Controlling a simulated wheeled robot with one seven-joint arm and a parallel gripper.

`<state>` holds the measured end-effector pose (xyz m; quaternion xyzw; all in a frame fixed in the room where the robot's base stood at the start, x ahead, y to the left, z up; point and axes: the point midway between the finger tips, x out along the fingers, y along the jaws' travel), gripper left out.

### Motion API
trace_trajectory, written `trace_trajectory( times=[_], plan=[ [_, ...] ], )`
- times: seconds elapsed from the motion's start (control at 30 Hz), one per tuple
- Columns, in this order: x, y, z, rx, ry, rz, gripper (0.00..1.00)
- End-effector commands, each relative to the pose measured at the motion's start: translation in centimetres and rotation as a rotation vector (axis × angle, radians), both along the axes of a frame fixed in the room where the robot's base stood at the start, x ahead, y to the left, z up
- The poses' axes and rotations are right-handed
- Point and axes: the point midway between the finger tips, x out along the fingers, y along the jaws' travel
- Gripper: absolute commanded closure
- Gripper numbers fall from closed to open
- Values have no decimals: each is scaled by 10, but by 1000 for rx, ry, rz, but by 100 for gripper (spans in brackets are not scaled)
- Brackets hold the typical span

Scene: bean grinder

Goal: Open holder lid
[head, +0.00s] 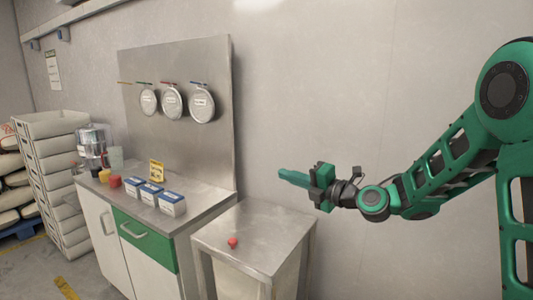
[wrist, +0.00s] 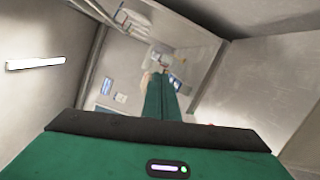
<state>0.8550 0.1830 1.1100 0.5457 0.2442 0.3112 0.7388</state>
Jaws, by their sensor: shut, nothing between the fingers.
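Three round silver covers with white labels are on the upright steel panel (head: 215,70) in the head view: a left one (head: 148,102), a middle one (head: 172,104) and a right one (head: 202,103). Coloured levers sit above them. All three look closed; I cannot tell which part is the holder lid. My gripper (head: 281,174) is shut and empty. It hangs in the air right of the panel, pointing left, apart from everything. In the wrist view its green fingers (wrist: 161,90) lie together, with the counter small and blurred beyond them.
A steel-topped cabinet (head: 205,197) holds several blue-and-white boxes (head: 151,193), a yellow sign (head: 156,171) and a clear-and-metal machine (head: 93,142). A lower steel table (head: 265,225) has a red button (head: 233,242). Stacked crates (head: 50,165) stand left. Space around my gripper is clear.

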Motion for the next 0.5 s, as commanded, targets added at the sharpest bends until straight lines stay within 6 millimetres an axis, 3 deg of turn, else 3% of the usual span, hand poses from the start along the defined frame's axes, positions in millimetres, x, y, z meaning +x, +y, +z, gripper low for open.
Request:
trace_trajectory(
  times=[0.2, 0.5],
  plan=[
    [11, 13, 14, 0, -162, -13, 100],
    [30, 34, 20, -2, -183, -14, 100]
  ],
)
